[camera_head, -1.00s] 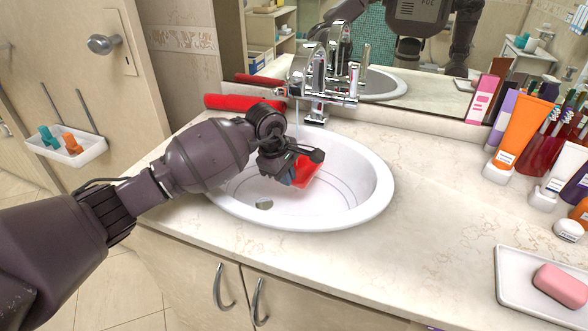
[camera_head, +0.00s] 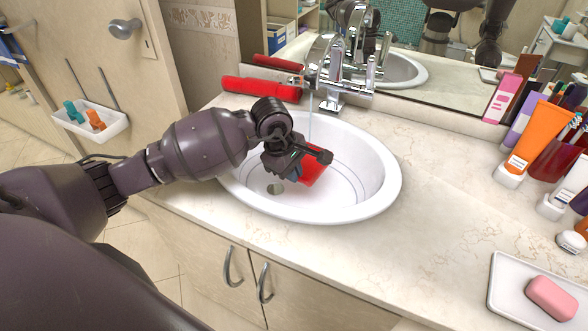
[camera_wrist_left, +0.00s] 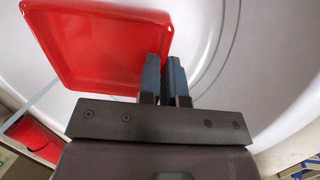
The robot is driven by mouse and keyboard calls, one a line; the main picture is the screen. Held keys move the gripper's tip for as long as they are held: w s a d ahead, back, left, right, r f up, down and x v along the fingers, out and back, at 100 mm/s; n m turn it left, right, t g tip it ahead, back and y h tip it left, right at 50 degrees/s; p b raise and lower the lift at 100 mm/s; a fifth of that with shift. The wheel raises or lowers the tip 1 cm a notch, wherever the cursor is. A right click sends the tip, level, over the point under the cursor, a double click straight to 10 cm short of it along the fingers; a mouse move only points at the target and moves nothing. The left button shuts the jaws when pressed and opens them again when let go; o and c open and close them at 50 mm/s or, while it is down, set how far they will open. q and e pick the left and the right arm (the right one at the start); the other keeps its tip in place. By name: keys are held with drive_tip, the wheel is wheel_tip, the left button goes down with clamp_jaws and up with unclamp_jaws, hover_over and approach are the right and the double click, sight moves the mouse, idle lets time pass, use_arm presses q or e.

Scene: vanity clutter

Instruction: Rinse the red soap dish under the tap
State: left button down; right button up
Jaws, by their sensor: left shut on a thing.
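The red soap dish (camera_head: 313,168) is held over the sink basin (camera_head: 366,190), tilted, partly hidden by my gripper in the head view. In the left wrist view the dish (camera_wrist_left: 95,45) shows as a red square tray with a raised rim. My left gripper (camera_head: 296,168) is shut on the dish's edge; its two fingers (camera_wrist_left: 164,78) are close together at the rim. The chrome tap (camera_head: 345,75) stands behind the basin. A thin stream of water (camera_head: 310,115) falls from its spout, behind my gripper; I cannot tell whether it meets the dish. My right gripper is not in view.
A red rolled object (camera_head: 262,89) lies behind the basin on the left. A white tray with pink soap (camera_head: 551,298) is at the front right. Tubes, including an orange one (camera_head: 536,136), and cups crowd the back right. The counter (camera_head: 430,215) between is clear.

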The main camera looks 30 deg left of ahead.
use_arm(q)
drive_tip(key=shift+r, duration=0.1)
idle(0.4)
drive_tip(key=shift+r, duration=0.2)
drive_tip(key=s+d+r+p, duration=0.3)
drive_tip(key=s+r, duration=0.3)
drive_tip(key=r, duration=0.2)
drive_tip(key=shift+r+p, duration=0.25)
drive_tip(key=shift+p, duration=0.3)
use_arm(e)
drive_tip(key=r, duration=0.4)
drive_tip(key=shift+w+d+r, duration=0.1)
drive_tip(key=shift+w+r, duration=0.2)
use_arm(q)
drive_tip(key=shift+s, duration=0.1)
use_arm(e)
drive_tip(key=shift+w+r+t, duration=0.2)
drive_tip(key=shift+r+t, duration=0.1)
